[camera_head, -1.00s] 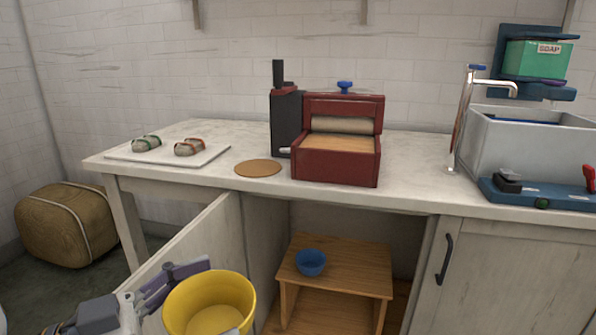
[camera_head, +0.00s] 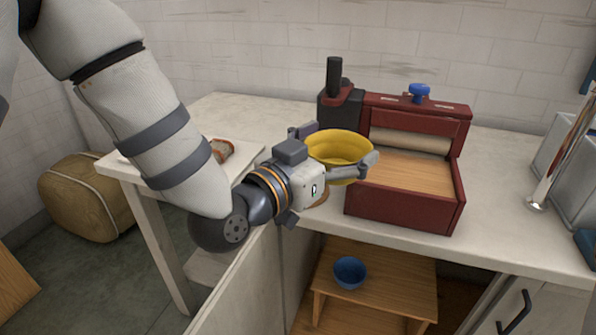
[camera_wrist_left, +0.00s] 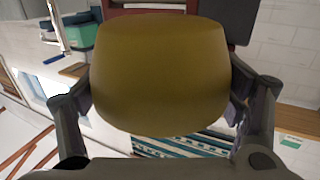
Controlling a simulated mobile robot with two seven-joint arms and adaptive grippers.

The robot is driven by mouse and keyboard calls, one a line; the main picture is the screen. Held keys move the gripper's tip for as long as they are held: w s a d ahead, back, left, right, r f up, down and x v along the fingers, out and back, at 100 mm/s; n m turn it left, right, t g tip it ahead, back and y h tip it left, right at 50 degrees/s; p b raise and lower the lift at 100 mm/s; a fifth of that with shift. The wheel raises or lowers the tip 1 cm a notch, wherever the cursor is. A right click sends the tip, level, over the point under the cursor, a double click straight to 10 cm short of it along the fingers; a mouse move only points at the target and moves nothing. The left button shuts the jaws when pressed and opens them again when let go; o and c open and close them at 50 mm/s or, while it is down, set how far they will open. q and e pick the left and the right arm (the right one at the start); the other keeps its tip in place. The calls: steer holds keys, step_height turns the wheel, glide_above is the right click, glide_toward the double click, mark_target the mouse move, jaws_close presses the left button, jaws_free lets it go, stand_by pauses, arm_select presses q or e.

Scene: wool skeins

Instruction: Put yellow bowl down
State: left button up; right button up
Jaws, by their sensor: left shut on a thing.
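The yellow bowl (camera_head: 340,148) is held in my left gripper (camera_head: 338,160), near the front edge of the counter and just left of the red roller box. It looks upright. In the left wrist view the yellow bowl (camera_wrist_left: 160,75) fills the middle, with the fingers of my left gripper (camera_wrist_left: 165,110) on both sides of it. The bowl hides most of the round brown mat below it, and I cannot tell how far it is above the counter. My right gripper is not in view.
The red box with a roller (camera_head: 410,170) and a black device (camera_head: 338,105) stand on the counter (camera_head: 510,215). A skein (camera_head: 222,150) lies on a white board at left. A blue bowl (camera_head: 350,272) sits on a wooden shelf (camera_head: 395,290) below. An open cabinet door (camera_head: 240,285) juts forward.

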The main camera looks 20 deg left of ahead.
arm_select(q)
steer(key=w+a+f, duration=0.1)
steer(key=w, duration=0.1)
steer(key=w+a+f+b, duration=0.1)
steer(key=w+a, duration=0.1)
steer(key=w+a+f, duration=0.2)
steer(key=shift+a+f, duration=0.1)
steer(key=shift+a, duration=0.15)
steer(key=w+a+f, duration=0.1)
steer(key=w+a+f+b, duration=0.1)
steer(key=f, duration=0.1)
steer(key=w+a+f, duration=0.1)
steer(key=f, duration=0.1)
steer(key=shift+w+b, duration=0.4)
steer(key=f, duration=0.4)
steer(key=shift+w+a+b, duration=0.25)
steer(key=shift+b, duration=0.15)
steer(key=shift+r, duration=0.25)
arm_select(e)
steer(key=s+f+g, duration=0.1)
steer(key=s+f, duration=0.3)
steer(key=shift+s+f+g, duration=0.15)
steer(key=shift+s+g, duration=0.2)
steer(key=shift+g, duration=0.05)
arm_select(q)
steer(key=shift+f, duration=0.2)
steer(key=o, duration=1)
